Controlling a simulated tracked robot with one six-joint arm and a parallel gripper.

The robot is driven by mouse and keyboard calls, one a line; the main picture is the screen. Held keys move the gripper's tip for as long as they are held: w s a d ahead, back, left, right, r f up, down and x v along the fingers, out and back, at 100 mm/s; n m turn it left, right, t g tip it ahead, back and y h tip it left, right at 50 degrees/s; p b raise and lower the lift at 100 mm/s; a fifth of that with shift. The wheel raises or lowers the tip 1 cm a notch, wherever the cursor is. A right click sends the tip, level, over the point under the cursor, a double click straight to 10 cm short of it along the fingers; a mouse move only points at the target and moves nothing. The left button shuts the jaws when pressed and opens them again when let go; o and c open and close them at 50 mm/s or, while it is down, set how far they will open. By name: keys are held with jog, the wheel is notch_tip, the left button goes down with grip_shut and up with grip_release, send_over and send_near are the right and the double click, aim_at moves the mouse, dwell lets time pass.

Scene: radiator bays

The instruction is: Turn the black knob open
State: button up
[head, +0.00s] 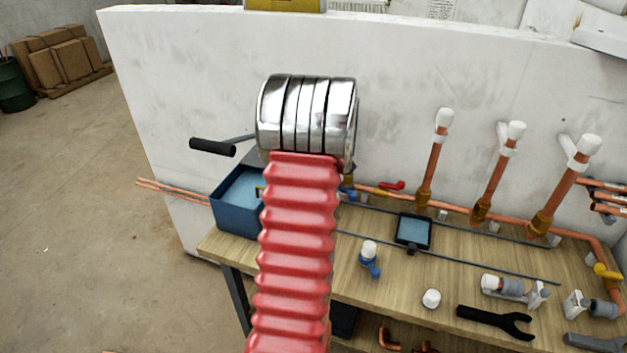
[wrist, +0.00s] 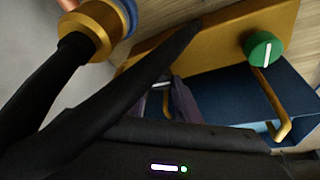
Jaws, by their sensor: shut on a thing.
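My gripper (wrist: 132,40) shows in the wrist view as two dark fingers reaching up from the lower left. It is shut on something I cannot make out. One fingertip is close against a brass fitting (wrist: 98,28) with a blue ring. I cannot pick out the black knob in either view; it may be hidden by the fingers. A green knob (wrist: 263,48) with a white mark sits on a yellow plate (wrist: 222,42), right of the fingers. In the head view my red arm and metal wrist hide the gripper.
A blue box (head: 234,212) stands at the bench's left end by the white wall (head: 180,60). Copper pipes (head: 432,172) with white caps and a red lever (head: 393,186) run along the back.

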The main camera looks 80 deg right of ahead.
jog(key=shift+n, duration=0.6)
jog(key=o, duration=1)
jog(key=shift+o, duration=0.2)
jog(key=v, duration=1.3)
jog(key=shift+s+d+r, duration=0.2)
jog(key=shift+s+r, duration=0.1)
jog(key=shift+r, duration=0.1)
